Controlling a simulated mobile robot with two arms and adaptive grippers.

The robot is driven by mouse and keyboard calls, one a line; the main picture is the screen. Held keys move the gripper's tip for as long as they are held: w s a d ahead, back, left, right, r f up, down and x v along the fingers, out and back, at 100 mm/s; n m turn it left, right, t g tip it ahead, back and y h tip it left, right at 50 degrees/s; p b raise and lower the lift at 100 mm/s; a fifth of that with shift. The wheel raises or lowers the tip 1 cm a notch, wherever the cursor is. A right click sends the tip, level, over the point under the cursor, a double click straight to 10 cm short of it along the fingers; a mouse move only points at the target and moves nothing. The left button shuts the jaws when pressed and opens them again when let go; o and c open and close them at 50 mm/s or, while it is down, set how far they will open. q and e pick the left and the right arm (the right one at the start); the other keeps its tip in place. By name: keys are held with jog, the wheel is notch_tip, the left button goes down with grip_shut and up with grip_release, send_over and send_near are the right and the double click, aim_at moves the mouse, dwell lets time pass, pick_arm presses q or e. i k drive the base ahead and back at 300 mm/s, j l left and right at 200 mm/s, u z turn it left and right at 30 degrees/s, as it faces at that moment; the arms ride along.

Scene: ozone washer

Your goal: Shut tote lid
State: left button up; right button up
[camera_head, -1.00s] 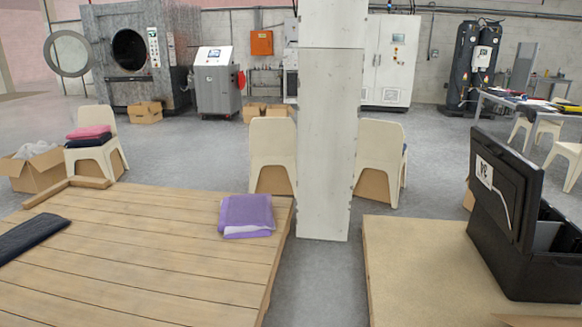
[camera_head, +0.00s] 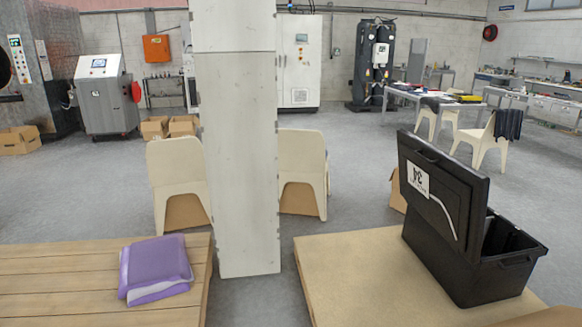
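The black tote (camera_head: 470,275) stands on the light wooden platform at the right of the head view. Its lid (camera_head: 465,199) is open and stands nearly upright along the tote's left side, with a white label on its outer face. The tote's opening shows to the right of the lid, and the lid hides part of the inside. Neither of my grippers is in view.
The tan platform (camera_head: 345,270) has bare room left of the tote. A white column (camera_head: 238,170) stands between it and the slatted wooden platform (camera_head: 60,270), which holds folded purple cloth (camera_head: 155,265). Chairs (camera_head: 302,165) stand behind the column.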

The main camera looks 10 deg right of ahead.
aim_at(450, 195)
jog(key=i+z, duration=0.15)
jog(key=i, duration=0.35)
jog(key=i+j+z, duration=0.15)
jog(key=i, duration=0.3)
jog(key=i+j+z, duration=0.2)
jog(key=i, duration=0.3)
